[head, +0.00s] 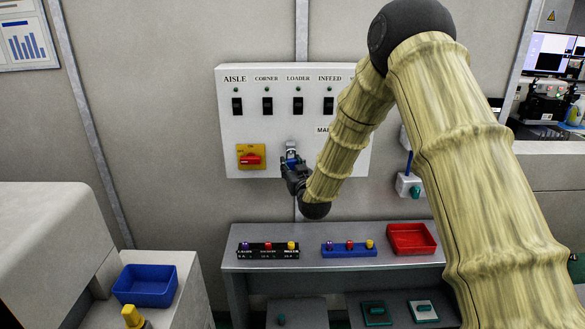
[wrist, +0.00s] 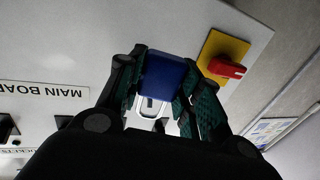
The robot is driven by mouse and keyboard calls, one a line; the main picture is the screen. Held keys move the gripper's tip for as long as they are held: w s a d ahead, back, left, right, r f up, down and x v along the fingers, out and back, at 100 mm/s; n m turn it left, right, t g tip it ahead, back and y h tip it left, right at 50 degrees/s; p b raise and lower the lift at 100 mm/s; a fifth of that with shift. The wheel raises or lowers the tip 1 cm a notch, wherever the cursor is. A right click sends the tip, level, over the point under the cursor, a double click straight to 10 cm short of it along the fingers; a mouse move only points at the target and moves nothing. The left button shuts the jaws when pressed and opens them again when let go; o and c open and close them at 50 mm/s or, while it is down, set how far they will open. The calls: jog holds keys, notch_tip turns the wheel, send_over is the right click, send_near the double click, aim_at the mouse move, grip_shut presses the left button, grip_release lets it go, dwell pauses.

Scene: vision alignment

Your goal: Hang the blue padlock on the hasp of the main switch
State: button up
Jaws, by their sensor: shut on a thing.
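My gripper (head: 291,160) is in front of the lower middle of the white switch panel (head: 240,118). In the wrist view my gripper (wrist: 163,88) is shut on the blue padlock (wrist: 164,73), one finger on each side. The padlock's pale metal shackle (wrist: 150,107) shows below its blue body. The main switch, a red handle (head: 251,159) on a yellow plate (head: 243,149), is to the left of my gripper in the head view. In the wrist view the red handle (wrist: 226,68) is to the right of the padlock, apart from it. I cannot make out the hasp.
The panel's upper part has a row of black switches (head: 268,105). Below stands a grey bench (head: 236,264) with a black rack (head: 268,250), a blue rack (head: 349,249) and a red tray (head: 412,239). A blue bin (head: 146,286) is at lower left. My arm covers the panel's right side.

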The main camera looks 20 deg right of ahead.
jog(key=shift+w+d, duration=0.15)
jog(key=shift+w, duration=0.45)
jog(key=shift+w+f, duration=0.15)
jog(key=shift+f, duration=0.15)
jog(key=shift+w+d+f+b, duration=0.15)
jog(key=shift+w+f+b, duration=0.2)
jog(key=shift+b, duration=0.4)
jog(key=shift+w+r, duration=0.1)
jog(key=shift+r, duration=0.05)
jog(key=o, duration=1.1)
jog(key=shift+o, duration=0.2)
